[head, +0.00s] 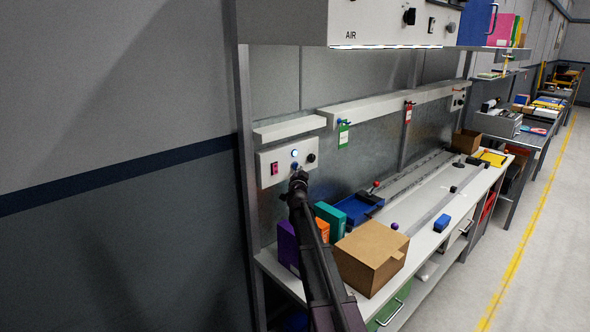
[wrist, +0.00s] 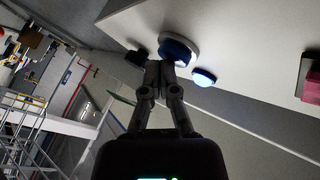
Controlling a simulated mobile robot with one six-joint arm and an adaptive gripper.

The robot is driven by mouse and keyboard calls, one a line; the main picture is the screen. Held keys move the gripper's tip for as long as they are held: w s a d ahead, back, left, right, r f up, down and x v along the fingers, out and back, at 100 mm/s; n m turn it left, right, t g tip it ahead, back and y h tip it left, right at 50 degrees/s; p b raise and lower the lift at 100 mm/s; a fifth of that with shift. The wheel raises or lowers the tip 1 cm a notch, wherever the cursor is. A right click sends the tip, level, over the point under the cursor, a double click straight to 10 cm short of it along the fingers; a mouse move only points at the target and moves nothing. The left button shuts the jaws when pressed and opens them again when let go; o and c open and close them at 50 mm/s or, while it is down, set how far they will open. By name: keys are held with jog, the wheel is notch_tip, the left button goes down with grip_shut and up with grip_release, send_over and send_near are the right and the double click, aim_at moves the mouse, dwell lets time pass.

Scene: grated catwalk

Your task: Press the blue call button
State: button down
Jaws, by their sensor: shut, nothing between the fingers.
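The blue call button (head: 294,166) sits on a pale control panel (head: 265,157) on the wall. In the wrist view the button (wrist: 178,49) is a dark blue round cap in a pale collar. My gripper (head: 299,178) is shut and empty, just in front of the button and slightly below it in the head view. In the wrist view my fingertips (wrist: 160,68) overlap the button's edge. I cannot tell whether they touch it. A lit bluish-white lamp (head: 295,153) is directly above the button; it also glows in the wrist view (wrist: 203,77).
A red switch (head: 274,169) and a black knob (head: 311,157) flank the button. Below are purple (head: 287,244), orange and teal binders, and a cardboard box (head: 370,257) on the workbench. A shelf ledge (head: 290,128) runs above the panel.

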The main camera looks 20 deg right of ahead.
dwell(0.3)
jog(key=s+d, duration=0.2)
jog(key=s, duration=0.3)
jog(key=shift+s, duration=0.35)
dwell(0.6)
jog(key=shift+w, duration=0.1)
jog(key=s+a+f+n+g+y, duration=0.2)
jog(key=s+a+f+n+y, duration=0.15)
jog(key=a, duration=0.35)
jog(key=s+a+f+n+g+y, duration=0.25)
jog(key=s+a+f, duration=0.2)
jog(key=a, duration=0.35)
jog(key=s+a+f+n+g+y, duration=0.25)
jog(key=a+f+y, duration=0.2)
jog(key=a, duration=0.25)
jog(key=s+a+f+n+g, duration=0.1)
jog(key=s+a+f+g, duration=0.1)
jog(key=s, duration=0.7)
jog(key=s+a+f+n+g+h, duration=0.1)
jog(key=s+f+g, duration=0.3)
jog(key=s, duration=0.5)
jog(key=s+a+f+n+g+h, duration=0.1)
jog(key=s+a+g, duration=0.3)
jog(key=s, duration=0.6)
jog(key=shift+f+n+g, duration=0.4)
jog(key=shift+f+n, duration=0.05)
jog(key=shift+f, duration=0.45)
